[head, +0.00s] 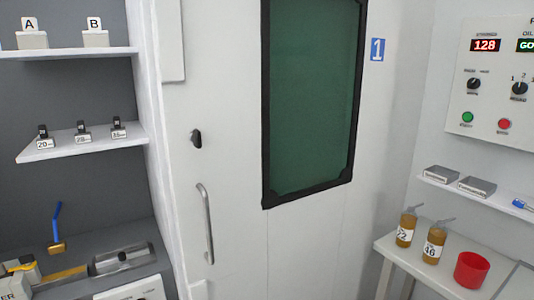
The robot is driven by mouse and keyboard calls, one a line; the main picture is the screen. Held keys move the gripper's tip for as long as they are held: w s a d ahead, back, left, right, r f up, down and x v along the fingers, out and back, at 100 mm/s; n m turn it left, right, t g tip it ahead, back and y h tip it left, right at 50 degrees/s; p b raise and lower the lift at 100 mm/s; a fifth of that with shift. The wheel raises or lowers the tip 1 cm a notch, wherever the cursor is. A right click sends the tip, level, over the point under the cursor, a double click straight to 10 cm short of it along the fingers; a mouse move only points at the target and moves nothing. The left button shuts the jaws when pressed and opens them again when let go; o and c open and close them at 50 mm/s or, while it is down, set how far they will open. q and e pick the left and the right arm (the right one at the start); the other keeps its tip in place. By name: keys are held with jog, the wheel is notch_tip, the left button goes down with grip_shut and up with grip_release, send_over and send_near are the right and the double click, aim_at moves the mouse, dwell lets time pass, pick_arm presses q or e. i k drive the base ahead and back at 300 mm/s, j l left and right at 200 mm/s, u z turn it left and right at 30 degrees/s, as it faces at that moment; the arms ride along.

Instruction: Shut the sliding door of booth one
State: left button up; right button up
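The white door marked by a blue "1" sign (377,49) fills the middle of the head view. The door (230,100) has a dark green window (310,100) in a black frame. A vertical grey bar handle (206,222) sits low on its left side, with a small black latch (196,138) above it. The door's left edge is beside the white wall post; I cannot tell whether it is fully against it. The door's bottom is out of view. Neither of my grippers shows in this view.
Left are shelves (85,147) with labelled weights, and a bench with a blue-handled tool (57,230). Right are a control panel (492,85) reading 128, a shelf with two grey boxes, and a white table (400,258) with two oil bottles (434,246) and a red cup (471,270).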

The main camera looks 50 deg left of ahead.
aim_at(239, 238)
jog(key=u, duration=1.2)
